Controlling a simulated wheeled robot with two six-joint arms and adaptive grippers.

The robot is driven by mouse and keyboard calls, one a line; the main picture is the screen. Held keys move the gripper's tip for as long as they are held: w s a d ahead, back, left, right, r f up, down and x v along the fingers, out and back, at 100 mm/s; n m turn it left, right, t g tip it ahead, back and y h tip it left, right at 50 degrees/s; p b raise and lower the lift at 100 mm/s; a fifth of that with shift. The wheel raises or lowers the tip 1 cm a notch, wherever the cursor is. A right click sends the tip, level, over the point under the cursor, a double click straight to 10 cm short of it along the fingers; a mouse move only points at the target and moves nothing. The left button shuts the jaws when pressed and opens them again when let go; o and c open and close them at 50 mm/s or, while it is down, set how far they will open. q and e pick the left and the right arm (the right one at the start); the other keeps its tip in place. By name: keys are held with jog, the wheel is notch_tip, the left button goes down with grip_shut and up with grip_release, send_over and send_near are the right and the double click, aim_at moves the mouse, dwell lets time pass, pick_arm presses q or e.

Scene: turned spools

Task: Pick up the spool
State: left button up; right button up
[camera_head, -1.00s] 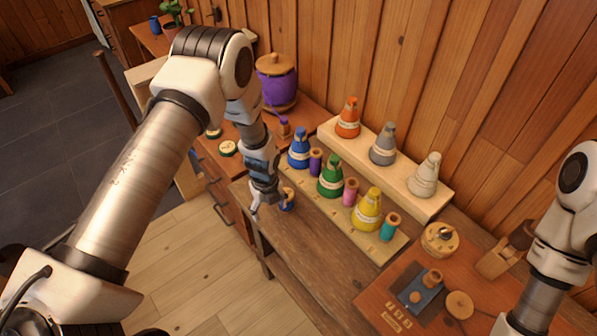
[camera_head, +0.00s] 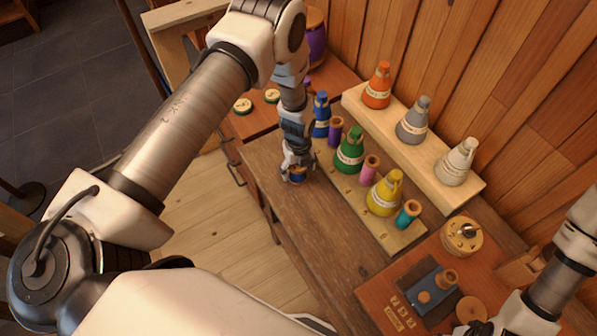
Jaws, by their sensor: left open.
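A small spool with blue thread and tan wooden ends (camera_head: 298,177) sits at the left end of the bench. My left gripper (camera_head: 297,174) is down over it, with its fingers close around the spool, and is open. The gripper hides much of the spool, and I cannot tell whether the fingers touch it. A purple spool (camera_head: 335,131), a pink spool (camera_head: 369,169) and a teal spool (camera_head: 408,213) stand on the low board. My right arm comes in at the lower right; its fingertips are not in view.
Blue (camera_head: 321,117), green (camera_head: 349,152) and yellow (camera_head: 385,195) thread cones stand among the spools. Orange (camera_head: 377,87), grey (camera_head: 413,122) and white (camera_head: 456,164) cones stand on the raised shelf (camera_head: 437,157) behind. The bench's front part (camera_head: 330,225) is clear. A round wooden box (camera_head: 462,237) stands right.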

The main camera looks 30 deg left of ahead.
pick_arm(q)
jog(key=shift+s+r, duration=0.25)
jog(key=c, duration=0.7)
jog(key=shift+s, duration=0.1)
jog(key=c, duration=0.4)
